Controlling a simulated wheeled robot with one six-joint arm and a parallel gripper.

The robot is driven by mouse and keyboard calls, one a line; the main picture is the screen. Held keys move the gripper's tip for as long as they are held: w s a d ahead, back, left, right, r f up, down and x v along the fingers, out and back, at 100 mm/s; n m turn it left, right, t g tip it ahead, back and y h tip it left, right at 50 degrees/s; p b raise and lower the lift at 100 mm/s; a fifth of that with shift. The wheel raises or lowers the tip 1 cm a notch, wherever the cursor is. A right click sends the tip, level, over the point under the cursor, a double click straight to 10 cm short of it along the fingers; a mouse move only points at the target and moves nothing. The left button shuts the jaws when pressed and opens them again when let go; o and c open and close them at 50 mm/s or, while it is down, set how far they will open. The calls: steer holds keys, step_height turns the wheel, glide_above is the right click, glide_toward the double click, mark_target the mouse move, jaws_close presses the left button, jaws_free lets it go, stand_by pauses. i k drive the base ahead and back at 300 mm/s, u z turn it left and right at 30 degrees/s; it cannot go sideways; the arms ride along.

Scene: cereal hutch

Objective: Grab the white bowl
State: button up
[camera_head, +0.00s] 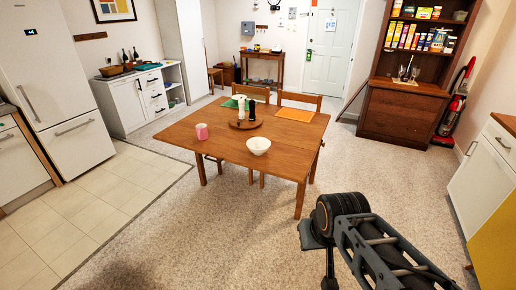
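The white bowl (258,146) stands upright on the wooden table (205,143), near its front edge and right of its middle. My arm reaches in from the lower right over the carpet. My gripper (329,284) points down at the bottom edge of the picture, in front of the table and to the right of the bowl, well apart from it. Its fingers are small, dark and partly cut off, so I cannot tell whether they are open or shut.
On the table are a pink cup (202,131), a round wooden tray (243,124) with shakers, and an orange placemat (295,114). Chairs (300,99) stand behind it. A wooden hutch (403,105) stands at the back right, white cabinets (487,172) at the right. Carpet before the table is clear.

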mark_target(257, 146)
steer(key=u, duration=0.35)
steer(key=i, duration=0.45)
steer(key=u, duration=0.95)
steer(key=i, duration=1.95)
steer(key=z, duration=0.7)
steer(key=i, duration=0.45)
steer(key=z, duration=0.4)
